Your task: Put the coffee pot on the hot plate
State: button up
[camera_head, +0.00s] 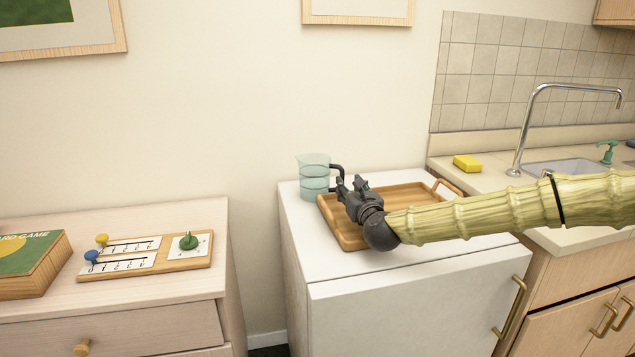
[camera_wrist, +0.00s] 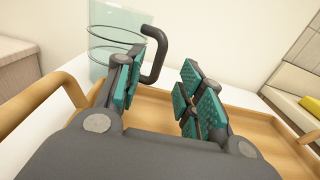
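The coffee pot (camera_head: 314,180) is a clear glass vessel with a black handle (camera_head: 337,170). It stands upright at the back left of the white cabinet top, beside the tray. In the wrist view the pot (camera_wrist: 108,45) is at upper left, its handle (camera_wrist: 157,52) pointing toward the gap between my fingers. My gripper (camera_head: 350,187) is over the wooden tray, just right of the pot. In the wrist view my gripper (camera_wrist: 160,98) has its teal-padded fingers apart with nothing between the pads; the handle looks just beyond the left finger. I cannot make out a hot plate.
The wooden tray (camera_head: 346,232) with raised handles covers much of the white cabinet (camera_head: 300,225). A counter with a yellow sponge (camera_head: 467,163), faucet (camera_head: 530,120) and sink is at right. A dresser at left holds a game box (camera_head: 30,262) and a slider board (camera_head: 150,258).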

aim_at(343, 178)
jog(key=x, duration=0.4)
jog(key=shift+w+a, duration=0.15)
jog(key=shift+w, duration=0.25)
jog(key=shift+c, duration=0.3)
grip_shut()
